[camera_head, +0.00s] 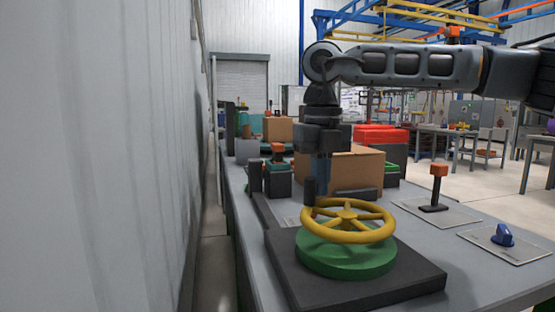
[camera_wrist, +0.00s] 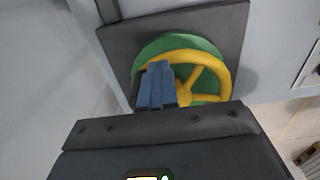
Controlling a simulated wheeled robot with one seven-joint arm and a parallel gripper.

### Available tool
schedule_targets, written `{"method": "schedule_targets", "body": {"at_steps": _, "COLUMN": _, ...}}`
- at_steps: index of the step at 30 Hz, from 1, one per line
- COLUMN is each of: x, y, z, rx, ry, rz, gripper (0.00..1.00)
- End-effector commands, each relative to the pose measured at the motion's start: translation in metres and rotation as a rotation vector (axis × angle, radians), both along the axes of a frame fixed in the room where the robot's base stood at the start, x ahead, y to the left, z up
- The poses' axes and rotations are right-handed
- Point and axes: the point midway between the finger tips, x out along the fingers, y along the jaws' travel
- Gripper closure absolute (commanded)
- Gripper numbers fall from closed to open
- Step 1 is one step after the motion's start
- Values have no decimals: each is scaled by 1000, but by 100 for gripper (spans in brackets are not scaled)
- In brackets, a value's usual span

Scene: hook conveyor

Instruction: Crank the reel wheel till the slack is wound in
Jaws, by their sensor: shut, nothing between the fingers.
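The yellow reel wheel (camera_head: 348,236) lies flat on a round green hub (camera_head: 345,262), which is fixed to a dark square base plate (camera_head: 420,281) on the bench. A dark upright peg, seemingly the crank handle (camera_head: 309,189), stands at the wheel's far left rim. My gripper (camera_head: 321,182) points down beside it, over that rim. In the wrist view the blue fingers (camera_wrist: 157,68) are together with nothing between them, and they cover part of the wheel's left side. Whether they touch the handle or rim I cannot tell. No line or slack is clearly visible.
A lever with an orange grip (camera_head: 438,170) and a blue knob (camera_head: 502,235) sit on plates to the right. A cardboard box (camera_head: 360,165) stands behind the wheel. A white wall (camera_head: 100,150) runs along the left. The bench front right is clear.

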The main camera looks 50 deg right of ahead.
Motion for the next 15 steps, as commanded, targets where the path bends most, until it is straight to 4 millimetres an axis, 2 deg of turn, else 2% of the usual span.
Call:
{"method": "schedule_targets", "body": {"at_steps": 8, "x": 0, "y": 1, "z": 0, "rx": 0, "ry": 0, "rz": -1, "gripper": 100}}
{"method": "schedule_targets", "body": {"at_steps": 15, "x": 1, "y": 19, "z": -2, "rx": 0, "ry": 0, "rz": 3, "gripper": 100}}
